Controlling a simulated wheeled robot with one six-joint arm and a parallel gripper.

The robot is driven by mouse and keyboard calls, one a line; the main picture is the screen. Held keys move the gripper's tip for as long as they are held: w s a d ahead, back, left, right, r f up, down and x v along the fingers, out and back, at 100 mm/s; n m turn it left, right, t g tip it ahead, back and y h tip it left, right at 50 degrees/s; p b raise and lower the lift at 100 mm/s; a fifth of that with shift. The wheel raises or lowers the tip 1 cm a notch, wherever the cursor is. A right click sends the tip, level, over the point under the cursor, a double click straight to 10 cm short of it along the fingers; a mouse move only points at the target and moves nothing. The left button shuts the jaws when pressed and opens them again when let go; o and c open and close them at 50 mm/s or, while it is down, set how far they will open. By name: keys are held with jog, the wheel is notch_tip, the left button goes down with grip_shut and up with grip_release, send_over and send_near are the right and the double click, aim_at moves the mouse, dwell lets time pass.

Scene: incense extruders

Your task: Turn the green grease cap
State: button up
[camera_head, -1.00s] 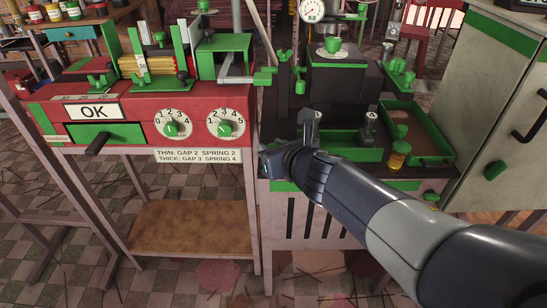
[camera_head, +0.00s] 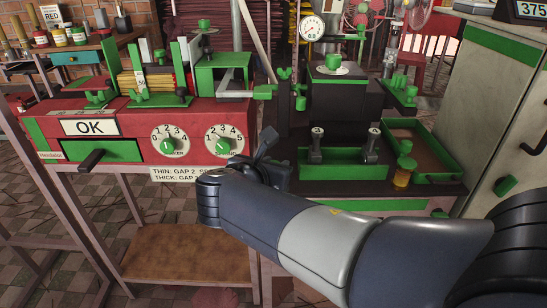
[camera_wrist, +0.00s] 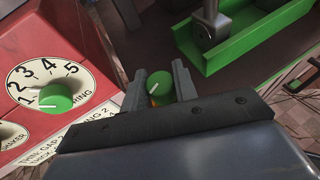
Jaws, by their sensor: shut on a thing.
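The green grease cap (camera_wrist: 158,84) is a small round cap with a white line on top. In the wrist view it sits between the two fingers of my gripper (camera_wrist: 160,77), with a little yellow and red showing under it. My gripper is shut on it. In the head view my gripper (camera_head: 264,148) is at the left end of the dark bench top, close to the red machine's right edge. The cap is hidden there behind my gripper. Another green-capped amber jar (camera_head: 403,170) stands apart at the bench's right.
The red machine (camera_head: 195,118) carries two dials with green knobs; its right dial (camera_wrist: 52,88) is close left of my gripper. A green tray (camera_head: 340,172) with two grey levers lies to the right. A pale cabinet (camera_head: 490,90) stands at far right.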

jog(key=m+g+h+p, duration=0.1)
jog(key=m+h+p, duration=0.1)
jog(key=p, duration=0.1)
jog(key=m+g+h+p, duration=0.2)
jog(key=p, duration=0.2)
jog(key=m+g+h+p, duration=0.1)
jog(key=m+h+p, duration=0.1)
jog(key=p, duration=0.1)
jog(key=shift+r+g+p, duration=0.35)
jog(key=shift+r+g, duration=0.05)
jog(key=shift+c, duration=0.2)
jog(key=m+g+h+p, duration=0.1)
jog(key=m+g+p, duration=0.1)
jog(key=m+p, duration=0.1)
jog(key=shift+f+g+p, duration=0.15)
jog(key=shift+g+p, duration=0.25)
jog(key=shift+p, duration=0.2)
jog(key=shift+f+m+g+h+p, duration=0.15)
jog(key=shift+m+g+h+p, duration=0.25)
jog(key=shift+m+g+p, duration=0.3)
jog(key=shift+f, duration=0.15)
jog(key=o, duration=1)
jog(key=p+v, duration=0.2)
jog(key=v, duration=0.8)
jog(key=shift+a, duration=0.4)
